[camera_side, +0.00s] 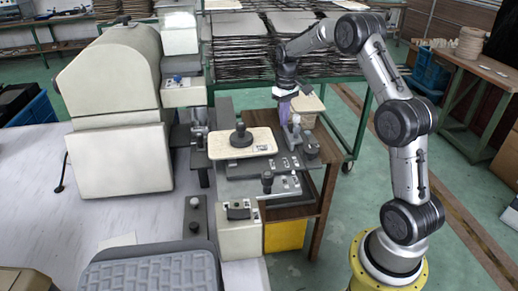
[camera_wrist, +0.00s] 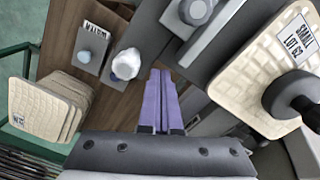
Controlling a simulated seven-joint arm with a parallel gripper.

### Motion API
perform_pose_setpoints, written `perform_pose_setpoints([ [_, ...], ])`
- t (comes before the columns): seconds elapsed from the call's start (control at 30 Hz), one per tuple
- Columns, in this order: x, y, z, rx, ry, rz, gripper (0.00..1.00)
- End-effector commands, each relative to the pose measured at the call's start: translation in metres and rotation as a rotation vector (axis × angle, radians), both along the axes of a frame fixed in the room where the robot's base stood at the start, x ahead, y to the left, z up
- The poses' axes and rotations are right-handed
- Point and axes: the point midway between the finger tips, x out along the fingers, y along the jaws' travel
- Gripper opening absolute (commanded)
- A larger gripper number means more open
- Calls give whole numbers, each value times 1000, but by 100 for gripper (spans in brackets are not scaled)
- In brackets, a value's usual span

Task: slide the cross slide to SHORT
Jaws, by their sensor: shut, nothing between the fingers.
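My gripper (camera_side: 287,108) has purple fingers pointing down beside the machine's right end. In the wrist view the fingers (camera_wrist: 161,85) are pressed together and empty. A dark upright knob (camera_side: 267,182) stands on a grey slotted plate with small pale labels at the machine's front; this may be the cross slide. It is apart from my gripper. No SHORT mark is legible. A white-topped knob (camera_side: 294,122) stands just below my fingers in the side view. The wrist view shows a white knob (camera_wrist: 126,64) left of the fingertips and a grey round knob (camera_wrist: 196,11) above them.
A cream tray panel (camera_side: 223,144) with a black knob lies beside the fingers; its label reads SMALL LOT. A stack of cream panels (camera_wrist: 50,108) stands opposite. A panel marked WATER (camera_wrist: 92,45) has a bluish button. A green-framed rack (camera_side: 349,135) stands behind.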

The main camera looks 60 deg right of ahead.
Motion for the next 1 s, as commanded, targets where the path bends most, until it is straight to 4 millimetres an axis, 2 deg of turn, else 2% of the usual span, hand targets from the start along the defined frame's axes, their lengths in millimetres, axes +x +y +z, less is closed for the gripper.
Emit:
perform_pose_setpoints([
  [0.17,2,1,4,-1,-2,0,0],
  [0.8,2,1,61,-2,-3,-1,0],
  [1.0,2,1,70,0,-1,-1,0],
])
